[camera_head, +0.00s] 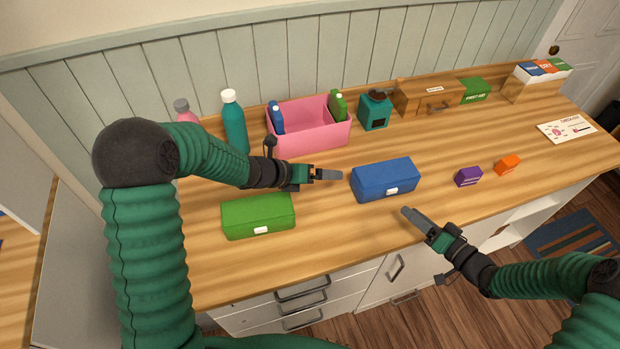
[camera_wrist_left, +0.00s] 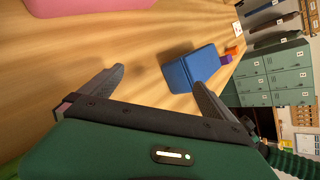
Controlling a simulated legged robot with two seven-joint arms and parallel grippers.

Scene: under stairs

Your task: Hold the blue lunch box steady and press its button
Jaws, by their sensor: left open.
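The blue lunch box (camera_head: 382,181) sits closed on the wooden counter, with a small white button (camera_head: 392,191) on its front. My left gripper (camera_head: 340,175) is just left of the box, apart from it and empty; its fingers are spread. In the left wrist view, the blue lunch box (camera_wrist_left: 188,68) lies ahead, partly behind the right-hand finger of my left gripper (camera_wrist_left: 160,77). My right gripper (camera_head: 406,211) is in front of the box near the counter's front edge, pointing toward it. Its fingers overlap in the head view, so their opening is unclear.
A green lunch box (camera_head: 258,217) is at the left front. A pink bin (camera_head: 312,138), a teal bottle (camera_head: 235,125) and a teal jar (camera_head: 375,112) stand behind. Purple (camera_head: 468,177) and orange (camera_head: 508,165) small boxes are to the right. Bare counter surrounds the blue box.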

